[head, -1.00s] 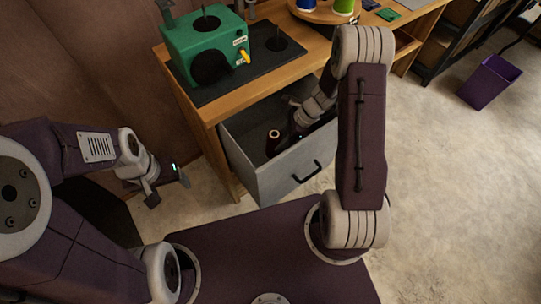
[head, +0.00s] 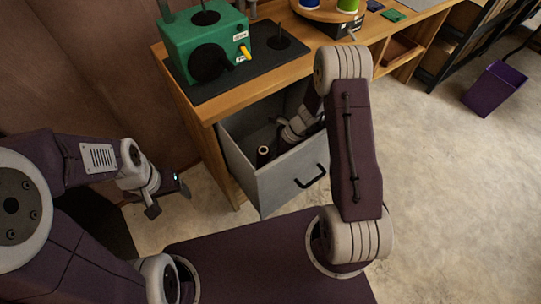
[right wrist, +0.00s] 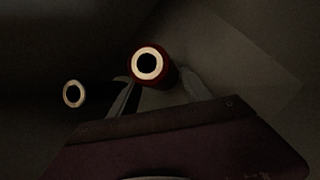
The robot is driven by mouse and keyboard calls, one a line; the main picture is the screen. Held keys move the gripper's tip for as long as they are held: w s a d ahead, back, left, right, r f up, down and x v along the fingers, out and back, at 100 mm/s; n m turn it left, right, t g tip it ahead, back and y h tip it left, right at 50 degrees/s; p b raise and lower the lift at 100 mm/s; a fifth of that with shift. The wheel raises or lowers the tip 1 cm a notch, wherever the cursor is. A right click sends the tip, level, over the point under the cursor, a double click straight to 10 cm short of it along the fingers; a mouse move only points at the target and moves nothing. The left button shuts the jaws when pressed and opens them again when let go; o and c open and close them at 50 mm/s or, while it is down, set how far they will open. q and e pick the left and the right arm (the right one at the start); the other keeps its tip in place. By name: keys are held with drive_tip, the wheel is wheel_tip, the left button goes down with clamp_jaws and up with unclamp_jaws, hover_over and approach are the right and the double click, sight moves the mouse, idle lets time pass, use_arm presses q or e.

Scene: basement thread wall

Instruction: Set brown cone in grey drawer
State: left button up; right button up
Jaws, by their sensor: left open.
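The grey drawer (head: 290,184) stands open below the wooden bench. My right gripper (head: 272,148) reaches down into it; its fingers are small and dark in the head view. The brown cone (head: 263,153), with a pale ring top, is inside the drawer's outline at the fingertips. In the right wrist view the brown cone (right wrist: 149,66) looks reddish and sits between the two fingers of my right gripper (right wrist: 155,85), which appear to touch its sides. Its base is hidden. My left gripper (head: 170,197) is open and empty, left of the drawer.
A second, dark cone with a pale ring top (right wrist: 74,93) is left of the fingers in the right wrist view. A green machine (head: 205,45) on a black mat (head: 275,57) stands on the bench (head: 205,108). A purple bin (head: 495,88) stands on the floor at right.

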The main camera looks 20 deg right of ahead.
drive_tip(key=shift+o, duration=0.3)
drive_tip(key=shift+r, duration=0.15)
drive_tip(key=p+v, duration=0.6)
drive_tip(key=v, duration=0.6)
drive_tip(key=shift+d, duration=0.1)
